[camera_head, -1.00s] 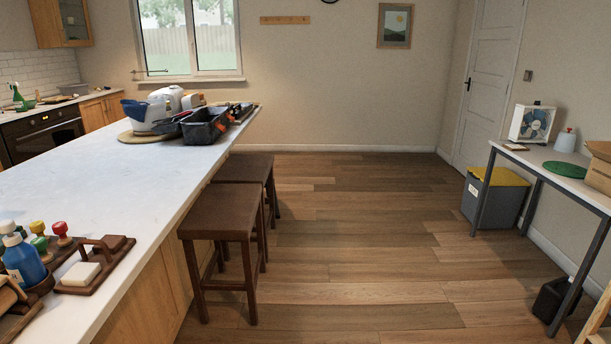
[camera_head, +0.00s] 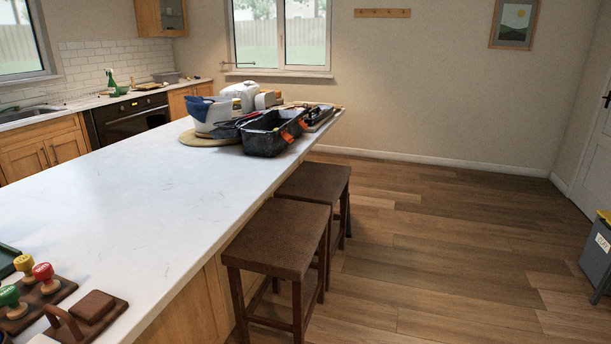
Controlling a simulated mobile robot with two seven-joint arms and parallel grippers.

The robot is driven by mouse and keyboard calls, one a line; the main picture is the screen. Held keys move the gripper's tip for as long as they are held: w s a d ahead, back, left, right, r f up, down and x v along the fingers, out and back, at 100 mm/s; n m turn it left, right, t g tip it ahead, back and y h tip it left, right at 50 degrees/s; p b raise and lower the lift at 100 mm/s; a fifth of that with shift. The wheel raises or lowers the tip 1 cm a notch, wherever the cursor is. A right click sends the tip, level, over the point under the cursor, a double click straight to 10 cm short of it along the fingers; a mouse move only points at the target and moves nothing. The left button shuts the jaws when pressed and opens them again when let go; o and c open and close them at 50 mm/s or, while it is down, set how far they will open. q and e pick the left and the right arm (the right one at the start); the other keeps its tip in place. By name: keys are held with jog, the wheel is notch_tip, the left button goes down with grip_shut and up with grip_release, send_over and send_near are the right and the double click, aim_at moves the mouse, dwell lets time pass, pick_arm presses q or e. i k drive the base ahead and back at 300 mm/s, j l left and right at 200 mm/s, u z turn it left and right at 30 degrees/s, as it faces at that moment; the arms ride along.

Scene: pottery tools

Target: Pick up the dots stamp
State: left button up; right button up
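Several stamps with round knobs stand on a dark wooden tray (camera_head: 52,300) at the lower left of the counter. One has a yellow knob (camera_head: 24,263), one a red knob (camera_head: 43,271) and one a green knob (camera_head: 9,295). Their stamping faces are hidden, so I cannot tell which is the dots stamp. Neither of my grippers is in view.
A wooden board (camera_head: 110,315) with a dark block and a handle lies beside the stamps. The long white counter (camera_head: 150,190) is mostly clear. A black bin (camera_head: 272,135) and other items crowd its far end. Two brown stools (camera_head: 277,240) stand along its right side.

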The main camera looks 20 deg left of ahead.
aim_at(44, 271)
jog(key=i+z, duration=0.2)
jog(key=i, duration=0.95)
jog(key=i+u, duration=0.2)
jog(key=i, duration=0.25)
jog(key=i+l+u, duration=0.15)
jog(key=i, duration=0.25)
jog(key=u, duration=3.85)
